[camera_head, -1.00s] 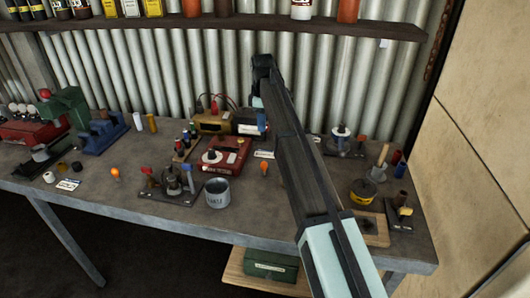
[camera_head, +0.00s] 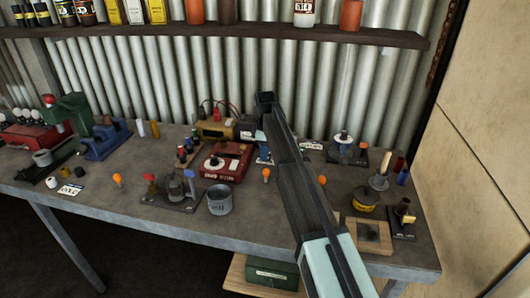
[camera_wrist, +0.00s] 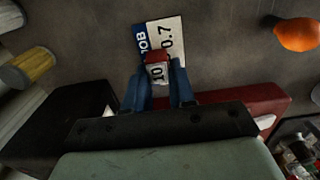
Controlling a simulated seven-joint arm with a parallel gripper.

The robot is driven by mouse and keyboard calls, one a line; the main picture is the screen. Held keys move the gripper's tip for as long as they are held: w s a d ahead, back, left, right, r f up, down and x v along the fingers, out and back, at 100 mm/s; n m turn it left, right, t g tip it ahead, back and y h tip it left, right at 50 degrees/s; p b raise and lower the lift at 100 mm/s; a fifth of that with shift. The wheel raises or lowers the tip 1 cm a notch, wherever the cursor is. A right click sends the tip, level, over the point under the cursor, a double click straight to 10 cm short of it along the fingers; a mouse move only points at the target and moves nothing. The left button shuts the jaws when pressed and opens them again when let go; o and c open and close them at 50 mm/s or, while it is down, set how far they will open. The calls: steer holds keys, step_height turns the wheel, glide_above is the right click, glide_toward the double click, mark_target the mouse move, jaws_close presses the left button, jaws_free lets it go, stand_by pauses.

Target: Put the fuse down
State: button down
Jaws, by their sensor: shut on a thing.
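My gripper (camera_wrist: 160,90) is shut on a small fuse (camera_wrist: 157,72) with a white body marked "10" and a red end, in the wrist view. The blue fingers sit on either side of it. Right beyond the fuse lies a blue and white card (camera_wrist: 170,38) reading "JOB" and "0.7", partly covered by the fuse. I cannot tell whether the fuse touches the card or hangs just above it. The fuse cannot be made out there, and my arm hides part of the bench.
An orange bulb (camera_wrist: 298,34) lies near the card. A grey tin (camera_head: 220,201) and a switch base (camera_head: 172,190) stand toward the front edge. A yellow-brown box (camera_head: 217,130) is behind.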

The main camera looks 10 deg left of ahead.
steer(key=shift+f, duration=0.1)
steer(key=c, duration=0.9)
jaws_free()
step_height(320, 180, up, 12)
steer(key=shift+r, duration=0.15)
steer(key=shift+o, duration=0.2)
